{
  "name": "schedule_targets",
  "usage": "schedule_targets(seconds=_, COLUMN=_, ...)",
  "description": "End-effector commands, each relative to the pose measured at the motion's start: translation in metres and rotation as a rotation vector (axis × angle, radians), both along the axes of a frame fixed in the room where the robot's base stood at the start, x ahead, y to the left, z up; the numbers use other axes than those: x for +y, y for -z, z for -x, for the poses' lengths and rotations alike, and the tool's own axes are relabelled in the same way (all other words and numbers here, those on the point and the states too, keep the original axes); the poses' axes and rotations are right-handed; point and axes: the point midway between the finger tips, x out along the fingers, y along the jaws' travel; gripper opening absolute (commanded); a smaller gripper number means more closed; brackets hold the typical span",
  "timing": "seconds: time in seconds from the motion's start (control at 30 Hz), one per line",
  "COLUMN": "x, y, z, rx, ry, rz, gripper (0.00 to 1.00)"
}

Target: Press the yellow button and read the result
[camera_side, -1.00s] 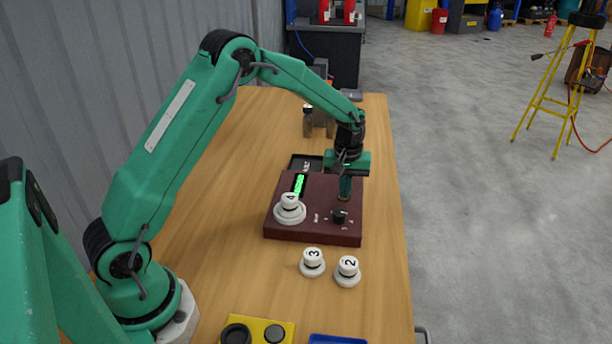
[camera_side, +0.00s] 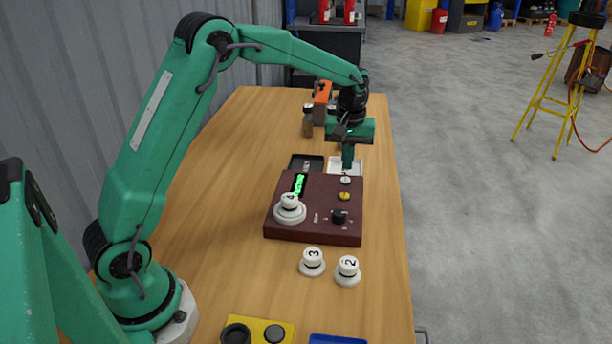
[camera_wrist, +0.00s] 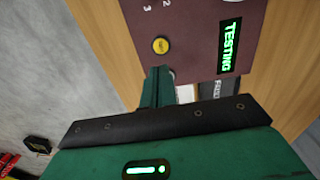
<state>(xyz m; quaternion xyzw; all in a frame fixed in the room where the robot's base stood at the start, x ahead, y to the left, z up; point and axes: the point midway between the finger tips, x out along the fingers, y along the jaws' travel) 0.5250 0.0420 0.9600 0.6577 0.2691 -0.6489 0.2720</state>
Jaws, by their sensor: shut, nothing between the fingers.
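A dark red control box (camera_side: 280,222) stands on the wooden table. Its yellow button (camera_side: 344,196) is in plain sight on the right part of the top; it also shows in the wrist view (camera_wrist: 161,45). A green lit display (camera_side: 299,185) is on the box; in the wrist view the display (camera_wrist: 230,46) reads "TESTING". A white weight-like piece marked 4 (camera_side: 289,209) sits on the box. My gripper (camera_side: 347,167) is shut and empty, above the far right edge of the box, beyond the yellow button and apart from it. In the wrist view its fingers (camera_wrist: 158,88) partly cover a white button.
White pieces marked 3 (camera_side: 312,262) and 2 (camera_side: 347,271) stand in front of the box. A black dial (camera_side: 338,217) is on the box. A black tray (camera_side: 306,162) and a white tray (camera_side: 340,163) lie behind it. The table's left side is clear.

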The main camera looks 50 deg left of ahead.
Motion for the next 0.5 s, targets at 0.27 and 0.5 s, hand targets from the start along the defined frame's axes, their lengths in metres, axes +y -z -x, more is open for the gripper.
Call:
schedule_targets(seconds=0.27, x=0.0, y=-0.039, z=-0.001, rx=-0.002, ry=0.0, rz=-0.001, gripper=0.0)
schedule_targets(seconds=0.5, x=0.0, y=-0.05, z=0.0, rx=-0.001, ry=0.0, rz=0.0, gripper=0.0)
